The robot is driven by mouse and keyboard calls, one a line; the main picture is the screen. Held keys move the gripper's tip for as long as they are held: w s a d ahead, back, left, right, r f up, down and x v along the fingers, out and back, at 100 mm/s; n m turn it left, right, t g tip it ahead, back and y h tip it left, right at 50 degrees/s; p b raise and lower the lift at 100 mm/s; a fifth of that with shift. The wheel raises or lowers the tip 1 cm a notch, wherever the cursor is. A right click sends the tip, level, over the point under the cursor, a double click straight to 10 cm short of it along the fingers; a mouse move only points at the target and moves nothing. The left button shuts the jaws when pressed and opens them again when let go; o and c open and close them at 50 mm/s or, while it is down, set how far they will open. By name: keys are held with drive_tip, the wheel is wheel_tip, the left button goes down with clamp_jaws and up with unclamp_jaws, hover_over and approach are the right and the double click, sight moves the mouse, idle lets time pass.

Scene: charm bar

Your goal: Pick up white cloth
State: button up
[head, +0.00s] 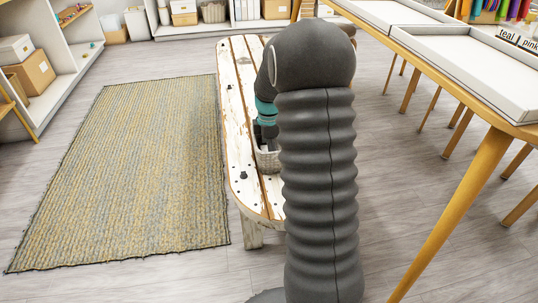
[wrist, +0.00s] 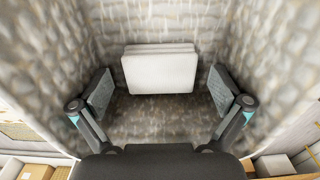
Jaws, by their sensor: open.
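The white cloth (wrist: 160,72) shows in the wrist view as a folded, pale block inside a grey woven basket (wrist: 270,40). It lies against the basket's far wall, upper middle of the picture. My gripper (wrist: 161,92) is open and reaches down into the basket. Its two fingers are apart, one to the left and one to the right of the cloth, with gaps on both sides. In the head view the basket (head: 268,162) stands on a white bench, and my gripper (head: 268,145) is in it. The cloth is hidden there.
The worn white bench (head: 238,130) has several dark knobs on it. A woven rug (head: 140,160) lies to its left. A wooden table with white trays (head: 470,65) stands at right. Shelves with boxes (head: 30,70) are at left and back. My arm hides part of the bench.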

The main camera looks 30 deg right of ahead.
drive_tip(key=shift+c, duration=0.3)
drive_tip(key=c, duration=1.1)
drive_tip(key=shift+c, duration=0.2)
wheel_tip(320, 180, up, 18)
drive_tip(key=p, duration=0.1)
